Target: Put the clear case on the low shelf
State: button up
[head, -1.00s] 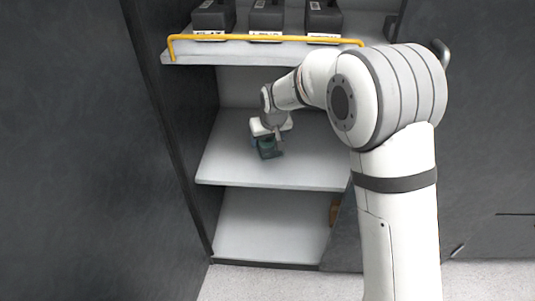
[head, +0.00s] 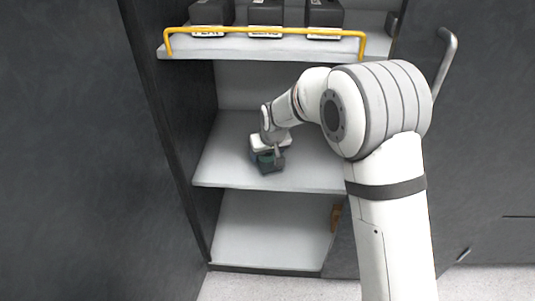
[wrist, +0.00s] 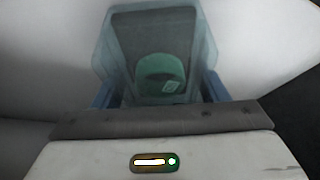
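The clear case (wrist: 197,48) is a see-through bluish box with a dark grey panel and a round green object inside. In the wrist view it sits between the blue fingers of my gripper (wrist: 160,95), which is shut on its sides. In the head view the case (head: 270,162) shows small and dark green below my gripper (head: 269,150), over the front half of the middle shelf (head: 315,172). I cannot tell whether it touches the shelf surface. The bottom shelf (head: 270,235) lies below and looks mostly empty.
The top shelf (head: 230,50) has a yellow rail (head: 265,31) and several black boxes (head: 266,12) with white labels. Dark cabinet walls flank the shelves. A small brown object (head: 336,217) is at the bottom shelf's right edge. The middle shelf is otherwise clear.

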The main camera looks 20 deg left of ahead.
jog(key=o, duration=0.5)
jog(key=shift+c, duration=0.2)
jog(key=p+v, duration=0.3)
jog(key=v, duration=0.4)
jog(key=shift+w+a+r, duration=0.1)
jog(key=shift+r, duration=0.3)
jog(key=shift+s, duration=0.25)
